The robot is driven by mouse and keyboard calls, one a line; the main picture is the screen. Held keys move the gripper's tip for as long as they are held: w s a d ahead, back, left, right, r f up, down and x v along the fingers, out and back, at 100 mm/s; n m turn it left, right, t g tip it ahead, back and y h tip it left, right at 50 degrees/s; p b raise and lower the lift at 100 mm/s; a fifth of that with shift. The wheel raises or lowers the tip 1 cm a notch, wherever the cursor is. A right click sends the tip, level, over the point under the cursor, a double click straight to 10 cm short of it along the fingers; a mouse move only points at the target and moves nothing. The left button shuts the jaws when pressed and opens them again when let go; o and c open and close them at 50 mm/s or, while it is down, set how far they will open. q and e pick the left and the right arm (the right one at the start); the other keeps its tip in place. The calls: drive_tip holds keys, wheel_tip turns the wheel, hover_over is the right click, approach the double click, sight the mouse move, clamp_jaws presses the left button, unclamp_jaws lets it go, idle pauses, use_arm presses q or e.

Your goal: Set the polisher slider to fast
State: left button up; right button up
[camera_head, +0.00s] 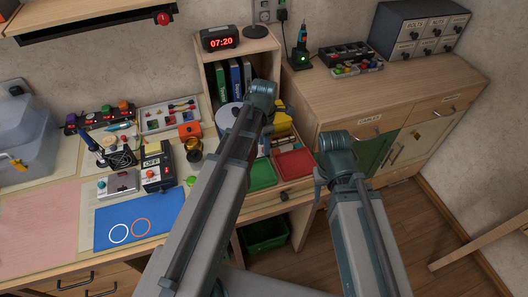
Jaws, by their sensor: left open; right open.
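A black control box (158,176) with a white plate reading OFF stands on the bench left of my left arm. A small red knob shows on its front. I cannot tell which of these belongs to the polisher, and I cannot make out a slider or a "fast" mark at this size. My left arm rises over the right part of the bench, and my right arm rises in front of the cabinet. Both end in teal joints. I see no fingertips of either gripper; the joints and links hide anything beyond them.
A soldering stand (112,152) is behind. Green (262,174) and red (295,163) trays lie between my arms. A clock (221,37) tops the shelf.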

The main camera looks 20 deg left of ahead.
use_arm(q)
drive_tip(key=shift+f, duration=0.6)
clamp_jaws()
idle(1.1)
